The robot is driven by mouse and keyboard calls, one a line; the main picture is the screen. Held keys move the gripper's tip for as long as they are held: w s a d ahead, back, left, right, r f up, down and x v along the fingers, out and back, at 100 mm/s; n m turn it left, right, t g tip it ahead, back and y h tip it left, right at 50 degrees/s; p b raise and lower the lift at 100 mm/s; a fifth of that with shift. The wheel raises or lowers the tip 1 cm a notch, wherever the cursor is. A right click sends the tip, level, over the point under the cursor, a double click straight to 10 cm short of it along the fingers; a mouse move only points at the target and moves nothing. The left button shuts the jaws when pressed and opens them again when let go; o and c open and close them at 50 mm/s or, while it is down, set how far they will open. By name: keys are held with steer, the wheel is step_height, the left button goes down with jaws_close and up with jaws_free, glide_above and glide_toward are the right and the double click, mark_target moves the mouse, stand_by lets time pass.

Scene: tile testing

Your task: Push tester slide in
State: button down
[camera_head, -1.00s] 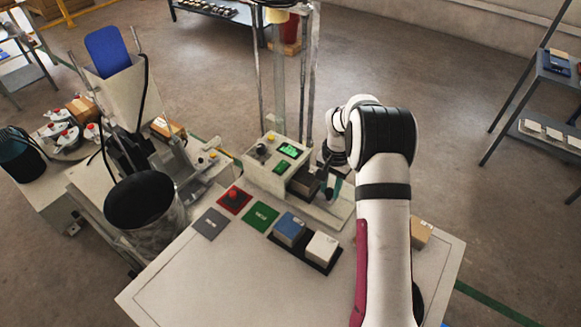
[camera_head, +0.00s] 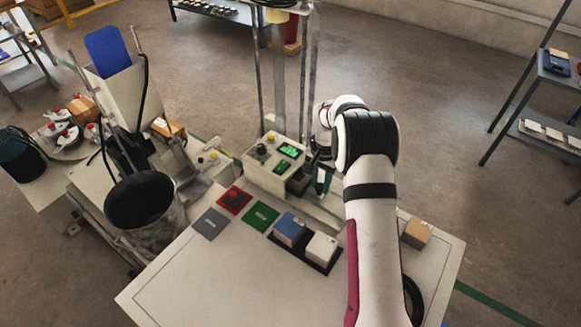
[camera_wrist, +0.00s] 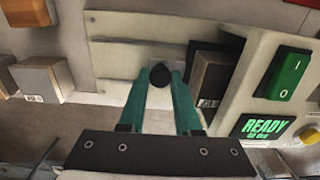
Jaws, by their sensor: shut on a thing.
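The tester (camera_head: 277,158) is a pale box with a lit green screen, on the back of the table. In the wrist view its screen reads READY (camera_wrist: 265,127). The slide (camera_wrist: 208,50) is dark and carries a brown-grey block (camera_wrist: 215,76) close beside the tester's housing. A round black knob (camera_wrist: 160,76) is at the slide's outer side. My gripper (camera_wrist: 160,82) has teal fingers shut on this knob. In the head view my gripper (camera_head: 321,181) is just right of the tester and partly hidden by my arm.
A blue block (camera_head: 289,228) and a white block (camera_head: 321,248) sit on a black tray in front. A tan block (camera_head: 417,233) is right of my arm.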

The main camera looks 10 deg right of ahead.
steer(key=shift+w+a, duration=1.45)
steer(key=shift+w, duration=0.05)
steer(key=c, duration=0.6)
jaws_free()
steer(key=shift+c, duration=0.2)
steer(key=shift+r, duration=0.15)
step_height(320, 180, up, 6)
steer(key=shift+f, duration=0.1)
